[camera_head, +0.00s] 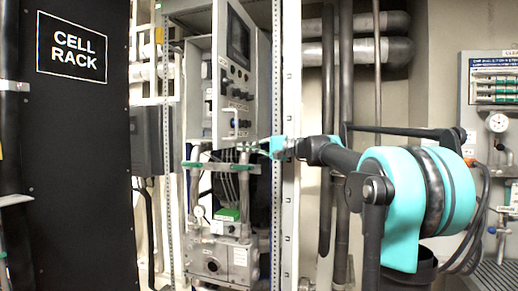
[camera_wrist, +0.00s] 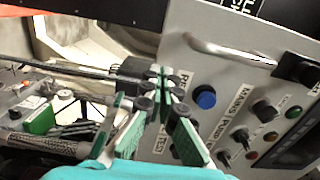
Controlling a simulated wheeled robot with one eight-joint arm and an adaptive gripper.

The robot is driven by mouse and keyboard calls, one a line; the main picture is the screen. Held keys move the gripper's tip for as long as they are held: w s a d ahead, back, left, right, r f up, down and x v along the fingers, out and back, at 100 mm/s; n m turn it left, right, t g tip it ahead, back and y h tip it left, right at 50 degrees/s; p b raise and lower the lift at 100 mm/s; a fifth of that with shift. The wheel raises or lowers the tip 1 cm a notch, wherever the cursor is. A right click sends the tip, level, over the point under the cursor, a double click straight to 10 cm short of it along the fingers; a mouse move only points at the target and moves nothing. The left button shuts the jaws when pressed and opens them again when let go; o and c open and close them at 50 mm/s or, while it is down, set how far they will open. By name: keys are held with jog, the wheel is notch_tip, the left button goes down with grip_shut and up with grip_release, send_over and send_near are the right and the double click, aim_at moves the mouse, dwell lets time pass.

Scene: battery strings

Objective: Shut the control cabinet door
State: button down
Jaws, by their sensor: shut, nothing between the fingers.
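The control cabinet door (camera_head: 224,95) is a grey panel with a dark screen, knobs and buttons, left of centre in the head view. It stands at an angle to the frame around it; how far open it is I cannot tell. In the wrist view the door (camera_wrist: 222,85) fills the right side, with a metal bar handle (camera_wrist: 230,52) and a blue button. My gripper (camera_head: 262,148) is at the door's lower edge in the head view. Its fingertips (camera_wrist: 163,88) are shut and empty, close to the door's edge in the wrist view. Whether they touch it I cannot tell.
A black cell rack panel (camera_head: 75,160) stands at the left. A perforated upright post (camera_head: 277,200) is beside my gripper. Pipes and a valve unit (camera_head: 222,258) sit below the door. A gauge panel (camera_head: 480,110) is at the right.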

aim_at(228, 147)
jog(key=shift+x, duration=1.6)
jog(key=shift+a, duration=0.1)
